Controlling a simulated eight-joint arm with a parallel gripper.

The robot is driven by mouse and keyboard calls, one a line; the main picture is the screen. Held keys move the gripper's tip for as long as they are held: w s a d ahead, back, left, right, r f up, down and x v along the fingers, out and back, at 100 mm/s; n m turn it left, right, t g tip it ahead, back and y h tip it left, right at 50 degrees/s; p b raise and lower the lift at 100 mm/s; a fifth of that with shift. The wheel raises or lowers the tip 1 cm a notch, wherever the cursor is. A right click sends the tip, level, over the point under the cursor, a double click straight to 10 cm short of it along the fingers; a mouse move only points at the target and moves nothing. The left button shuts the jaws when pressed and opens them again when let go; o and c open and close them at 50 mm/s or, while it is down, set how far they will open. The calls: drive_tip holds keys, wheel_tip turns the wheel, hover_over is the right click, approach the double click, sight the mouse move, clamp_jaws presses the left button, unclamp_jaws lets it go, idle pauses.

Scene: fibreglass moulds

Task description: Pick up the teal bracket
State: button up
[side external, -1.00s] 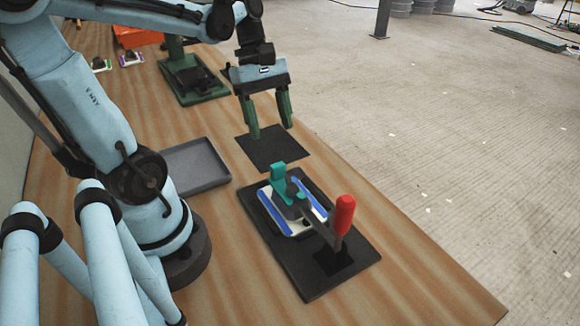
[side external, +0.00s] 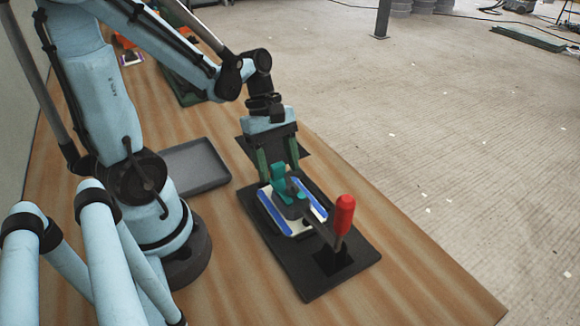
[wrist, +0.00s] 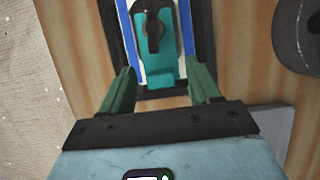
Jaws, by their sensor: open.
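The teal bracket (side external: 279,182) sits on a white and blue plate (side external: 310,207) on a black base (side external: 318,268). A dark clamp arm with a red handle (side external: 343,215) reaches over it. In the wrist view the teal bracket (wrist: 160,62) lies ahead of my gripper, with a dark clamp tip over its upper part. My gripper (side external: 282,172) is open, its green fingers just behind the bracket in the side view. In the wrist view the fingers (wrist: 160,82) are spread to either side of the bracket's near end. They appear apart from it.
A grey tray (side external: 195,168) lies left of the base. A black square mat (side external: 247,146) lies behind my gripper, partly hidden. A green fixture (side external: 188,92) stands farther back. The wooden table (side external: 415,285) is bare at the front right.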

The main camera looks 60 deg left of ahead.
drive_tip(key=shift+d+f, duration=0.15)
drive_tip(key=shift+f, duration=0.2)
drive_tip(key=shift+c, duration=0.3)
drive_tip(key=c, duration=0.8)
drive_tip(key=shift+r, duration=0.1)
drive_tip(key=shift+c, duration=0.2)
drive_tip(key=a, duration=2.2)
drive_tip(key=shift+a, duration=0.5)
drive_tip(key=shift+r, duration=0.15)
